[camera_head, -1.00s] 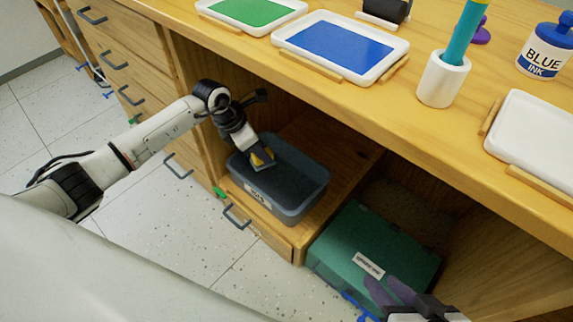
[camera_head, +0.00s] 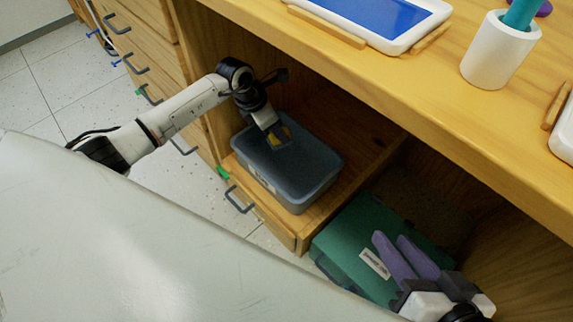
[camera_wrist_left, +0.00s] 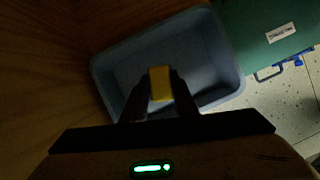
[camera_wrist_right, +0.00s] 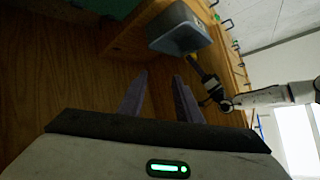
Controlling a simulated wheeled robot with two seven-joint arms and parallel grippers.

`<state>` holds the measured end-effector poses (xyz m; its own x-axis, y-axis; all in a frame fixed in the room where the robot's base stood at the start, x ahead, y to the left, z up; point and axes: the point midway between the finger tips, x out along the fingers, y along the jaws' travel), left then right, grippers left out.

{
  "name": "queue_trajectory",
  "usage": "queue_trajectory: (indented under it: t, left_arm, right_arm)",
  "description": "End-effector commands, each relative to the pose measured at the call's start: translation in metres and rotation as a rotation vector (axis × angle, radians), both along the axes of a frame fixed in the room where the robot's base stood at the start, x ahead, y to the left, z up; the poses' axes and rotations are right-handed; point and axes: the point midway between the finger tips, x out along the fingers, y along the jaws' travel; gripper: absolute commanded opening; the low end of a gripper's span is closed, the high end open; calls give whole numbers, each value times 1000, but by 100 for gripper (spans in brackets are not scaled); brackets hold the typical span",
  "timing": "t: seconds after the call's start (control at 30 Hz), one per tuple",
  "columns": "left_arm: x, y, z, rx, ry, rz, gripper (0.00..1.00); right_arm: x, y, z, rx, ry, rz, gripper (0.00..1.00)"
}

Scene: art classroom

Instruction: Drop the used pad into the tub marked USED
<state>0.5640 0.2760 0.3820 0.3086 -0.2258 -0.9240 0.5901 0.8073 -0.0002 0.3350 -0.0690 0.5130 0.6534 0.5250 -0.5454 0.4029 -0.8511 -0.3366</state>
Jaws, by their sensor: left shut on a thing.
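The grey-blue tub (camera_head: 313,193) stands on the low wooden shelf under the counter; its label, seen earlier on the front, is not readable now. It also shows in the left wrist view (camera_wrist_left: 215,60) and the right wrist view (camera_wrist_right: 183,35). My left gripper (camera_head: 279,138) points down into the tub's mouth, shut on a yellow pad (camera_wrist_left: 160,84). The pad is over the tub's inside; whether it touches the floor of the tub cannot be told. My right gripper (camera_head: 408,258) has its purple fingers apart and empty, in front of the green case.
A green case (camera_head: 345,238) with a white label sits right of the tub, in the lower bay. The counter edge (camera_head: 400,95) overhangs the shelf. On top are a blue ink tray (camera_head: 375,12) and a white cup (camera_head: 497,52). Drawers with handles line the left.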

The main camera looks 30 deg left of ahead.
Motion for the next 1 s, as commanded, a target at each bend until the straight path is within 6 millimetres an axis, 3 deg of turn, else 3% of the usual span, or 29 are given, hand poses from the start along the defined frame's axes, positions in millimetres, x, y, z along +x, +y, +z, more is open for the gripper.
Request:
queue_trajectory:
  t: [0.2, 0.23, 0.37, 0.67, 0.87, 1.0]
  left_arm:
    - [0, 0, 0, 0, 0, 0, 2]
    - [0, 0, 0, 0, 0, 0, 29]
    - [0, 0, 0, 0, 0, -1, 48]
    - [-1, 1, 3, 2, 0, -1, 48]
    - [-9, 8, 31, 4, -2, -2, 48]
    - [-18, 14, 58, 4, -2, -2, 48]
  right_arm:
    - [0, 0, 1, 1, -1, 0, 31]
    - [0, 0, 1, 1, -1, 0, 31]
    - [0, 0, 1, 1, -1, 0, 31]
    - [0, 0, 2, -1, -1, 0, 31]
    - [0, -5, 6, -37, 13, -3, 31]
    - [-2, -13, -17, -102, 71, -2, 31]
